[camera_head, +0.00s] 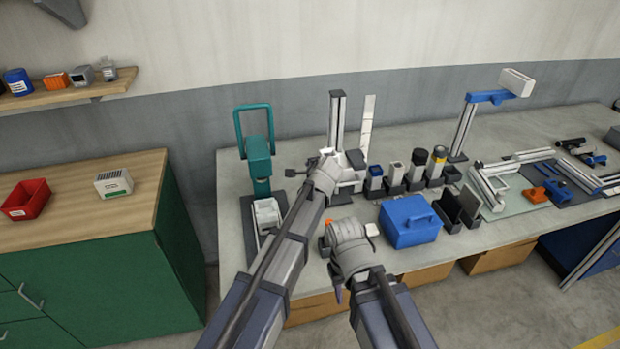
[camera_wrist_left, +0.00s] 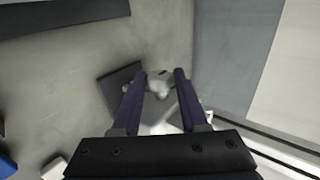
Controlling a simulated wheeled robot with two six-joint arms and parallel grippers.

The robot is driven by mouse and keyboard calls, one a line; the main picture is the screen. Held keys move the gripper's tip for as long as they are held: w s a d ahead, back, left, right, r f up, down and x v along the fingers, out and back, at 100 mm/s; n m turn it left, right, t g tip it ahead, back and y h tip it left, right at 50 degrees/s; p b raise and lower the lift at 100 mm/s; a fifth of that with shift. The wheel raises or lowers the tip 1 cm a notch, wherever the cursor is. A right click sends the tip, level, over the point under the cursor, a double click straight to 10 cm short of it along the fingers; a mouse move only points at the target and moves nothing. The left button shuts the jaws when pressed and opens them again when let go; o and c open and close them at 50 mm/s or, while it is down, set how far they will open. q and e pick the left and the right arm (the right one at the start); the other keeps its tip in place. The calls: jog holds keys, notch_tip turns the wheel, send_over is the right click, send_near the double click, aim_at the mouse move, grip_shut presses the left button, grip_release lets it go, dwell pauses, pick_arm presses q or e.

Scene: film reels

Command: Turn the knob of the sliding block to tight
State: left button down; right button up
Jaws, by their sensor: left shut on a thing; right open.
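A grey upright post (camera_head: 337,115) stands on the bench beside a white scale strip (camera_head: 366,125). A pale and dark block (camera_head: 355,160) sits low at the post, partly behind my left gripper. My left gripper (camera_head: 327,157) is at the left side of this block. In the left wrist view its two dark fingers (camera_wrist_left: 161,80) are shut on a small pale, rounded knob (camera_wrist_left: 158,88). The knob's markings and turn position cannot be read. My right gripper (camera_head: 338,290) is open, low in front of the bench edge, its fingers mostly hidden behind its wrist.
A green press (camera_head: 258,165) stands left of the post. Several small containers and a blue box (camera_head: 408,222) stand to the right. A blue-armed stand (camera_head: 466,125) is at the back right. A green cabinet (camera_head: 90,270) with a red bin (camera_head: 27,200) is at the left.

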pick_arm(q)
jog(key=shift+s+f+t+b, duration=0.1)
jog(key=shift+f+t+b, duration=0.05)
jog(key=shift+t+b, duration=0.4)
pick_arm(e)
jog(key=shift+f, duration=0.9)
pick_arm(q)
jog(key=shift+c, duration=2.2)
grip_release()
